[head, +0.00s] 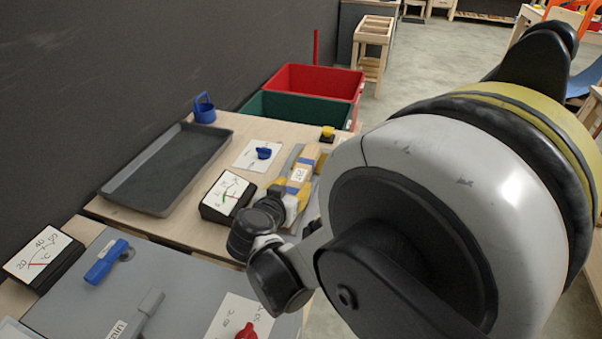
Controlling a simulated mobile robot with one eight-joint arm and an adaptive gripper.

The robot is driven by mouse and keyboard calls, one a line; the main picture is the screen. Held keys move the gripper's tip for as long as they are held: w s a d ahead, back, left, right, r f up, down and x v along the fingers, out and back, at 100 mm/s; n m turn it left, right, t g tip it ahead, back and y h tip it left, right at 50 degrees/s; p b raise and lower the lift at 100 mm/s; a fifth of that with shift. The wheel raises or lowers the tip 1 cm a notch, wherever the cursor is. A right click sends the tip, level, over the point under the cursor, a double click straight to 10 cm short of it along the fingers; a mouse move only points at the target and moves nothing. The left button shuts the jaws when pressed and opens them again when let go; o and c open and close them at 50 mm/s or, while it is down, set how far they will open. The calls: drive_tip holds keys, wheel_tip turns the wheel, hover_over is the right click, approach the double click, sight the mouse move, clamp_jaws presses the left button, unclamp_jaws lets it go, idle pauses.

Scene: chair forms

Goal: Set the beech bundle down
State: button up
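The beech bundle (310,153) is a pale wood piece with blue bands and a white label, in the middle of the head view. It lies lengthwise away from me, over or on a grey piece on the light wooden table. My gripper (289,191) is at its near end, with yellow and grey parts beside the bundle. My dark wrist joints and large arm link cover much of the area in front and to the right. The fingertips are too small and hidden to show whether they grip the bundle, and whether it touches the surface below is unclear.
A dark tray (172,168) lies at the left of the table. A dial gauge (226,196) stands close to my gripper. A white card with a blue knob (263,153), a blue cup (204,110) and a yellow button (327,132) are nearby. Green (262,108) and red (354,91) bins stand behind.

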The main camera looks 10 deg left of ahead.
drive_tip(key=o, duration=0.3)
drive_tip(key=shift+r, duration=0.15)
drive_tip(key=p+v, duration=0.4)
drive_tip(key=v, duration=0.8)
drive_tip(key=shift+s, duration=0.1)
